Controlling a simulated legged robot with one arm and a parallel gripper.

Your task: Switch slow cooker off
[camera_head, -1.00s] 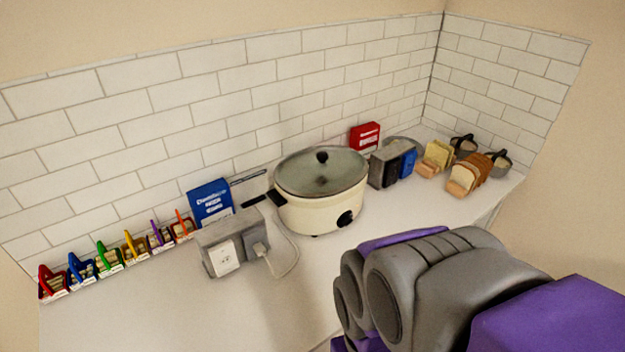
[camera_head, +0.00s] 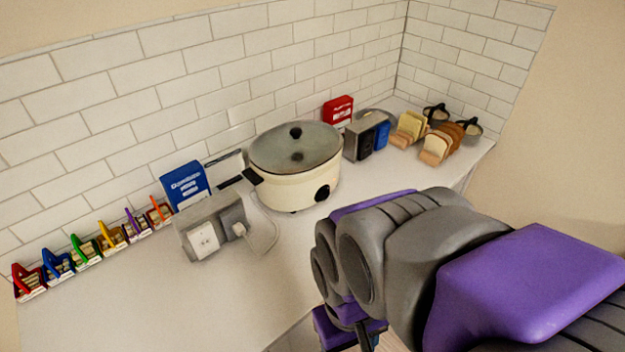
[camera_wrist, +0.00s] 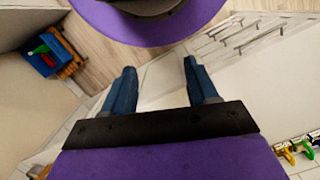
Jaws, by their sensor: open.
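The slow cooker (camera_head: 295,188) is a cream oval pot with a glass lid and a black lid knob. It stands on the white counter (camera_head: 110,318) against the tiled wall. Its black dial (camera_head: 322,193) is on the front, facing my arm. A cord runs from the cooker's side toward a grey outlet box (camera_head: 202,240). My gripper (camera_wrist: 157,75) shows in the wrist view with its two blue-grey fingers apart and nothing between them. The cooker is not in the wrist view. In the head view my arm is at the lower right, apart from the cooker.
A blue box (camera_head: 185,187) stands left of the cooker, a red box (camera_head: 338,111) behind it. A grey toaster (camera_head: 360,139) and bread slices (camera_head: 438,146) are to its right. The counter's front is clear.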

